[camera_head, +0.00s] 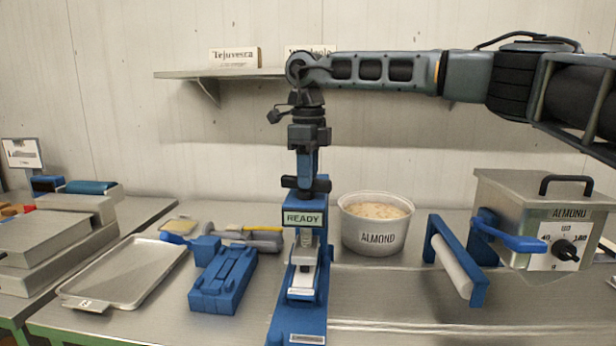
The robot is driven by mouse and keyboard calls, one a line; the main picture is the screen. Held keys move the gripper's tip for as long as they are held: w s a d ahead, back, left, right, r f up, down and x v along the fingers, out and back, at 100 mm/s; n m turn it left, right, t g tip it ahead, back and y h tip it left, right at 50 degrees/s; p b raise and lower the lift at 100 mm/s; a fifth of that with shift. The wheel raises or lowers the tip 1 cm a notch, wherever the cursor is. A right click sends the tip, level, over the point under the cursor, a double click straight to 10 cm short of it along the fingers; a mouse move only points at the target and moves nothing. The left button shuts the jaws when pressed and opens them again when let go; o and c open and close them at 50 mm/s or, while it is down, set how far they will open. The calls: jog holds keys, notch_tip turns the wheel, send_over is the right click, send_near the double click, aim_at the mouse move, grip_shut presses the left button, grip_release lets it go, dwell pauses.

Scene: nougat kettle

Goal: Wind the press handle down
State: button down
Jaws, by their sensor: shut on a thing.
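The blue press (297,312) stands upright near the middle of the steel table, with a sign reading READY (303,219) on its front. My gripper (306,172) points straight down above the press, at its top. It is shut on the dark press handle (306,186), a short horizontal bar just above the READY sign. The fingers partly hide the handle's middle. A pale metal part (302,270) shows inside the press below the sign.
An ALMOND tub (376,237) stands right of the press. A blue-framed roller (457,260) and a steel ALMOND kettle (540,210) are further right. A blue mould (223,279) and a metal tray (128,272) lie left. A wall shelf (225,74) is behind my arm.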

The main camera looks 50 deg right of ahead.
jog(key=m+b, duration=0.1)
jog(key=m, duration=0.5)
jog(key=shift+a+m, duration=0.15)
jog(key=shift+m, duration=0.15)
dwell(0.5)
jog(key=c, duration=1)
grip_release()
jog(key=shift+o, duration=0.2)
notch_tip(320, 180, up, 8)
jog(key=shift+f+b, duration=0.1)
jog(key=shift+b, duration=0.5)
